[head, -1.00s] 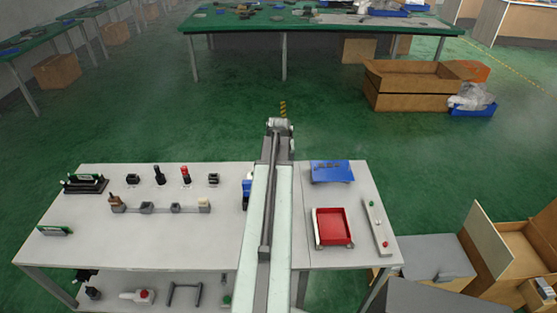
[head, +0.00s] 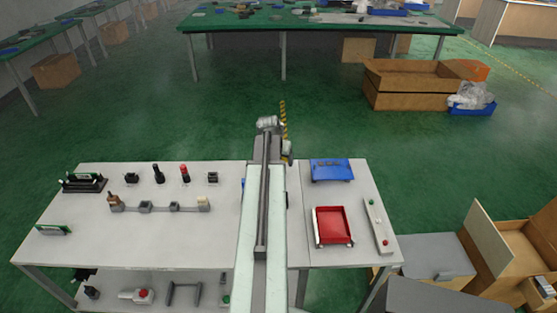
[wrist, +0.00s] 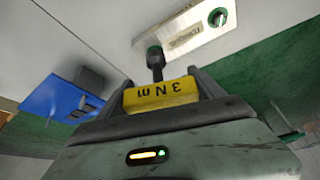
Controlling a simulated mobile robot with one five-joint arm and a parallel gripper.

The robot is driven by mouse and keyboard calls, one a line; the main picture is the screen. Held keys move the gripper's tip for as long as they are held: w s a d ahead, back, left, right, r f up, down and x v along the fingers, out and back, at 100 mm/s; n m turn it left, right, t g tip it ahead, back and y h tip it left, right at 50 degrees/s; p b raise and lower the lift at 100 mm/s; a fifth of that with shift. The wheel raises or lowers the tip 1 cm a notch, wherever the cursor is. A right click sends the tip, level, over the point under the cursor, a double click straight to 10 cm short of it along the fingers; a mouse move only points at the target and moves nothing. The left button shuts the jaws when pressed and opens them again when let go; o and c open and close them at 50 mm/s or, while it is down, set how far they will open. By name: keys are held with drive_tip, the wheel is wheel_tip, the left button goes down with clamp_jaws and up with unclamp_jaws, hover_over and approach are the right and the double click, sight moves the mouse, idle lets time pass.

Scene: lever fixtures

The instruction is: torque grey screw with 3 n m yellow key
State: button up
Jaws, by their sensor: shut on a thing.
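The yellow key (wrist: 160,95) shows in the wrist view, its "3 N m" marking upside down. My gripper (wrist: 163,88) is shut on its yellow body, with a dark finger on each side. The key's dark shaft and round tip (wrist: 154,52) point away from the gripper, near the lower edge of a pale labelled plate (wrist: 185,32) in the picture. I cannot tell whether the tip touches anything. I cannot make out the grey screw in either view.
On the pale table (head: 75,235), a blue stand (head: 331,170), a red tray (head: 333,227) and a strip with buttons (head: 378,226) lie right of my arm. Several small fixtures stand to the left, including a row on a grey bar (head: 160,208). The blue stand also shows in the wrist view (wrist: 50,95).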

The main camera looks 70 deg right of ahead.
drive_tip(key=shift+r+p, duration=2)
drive_tip(key=shift+r, duration=0.25)
drive_tip(key=shift+f, duration=0.1)
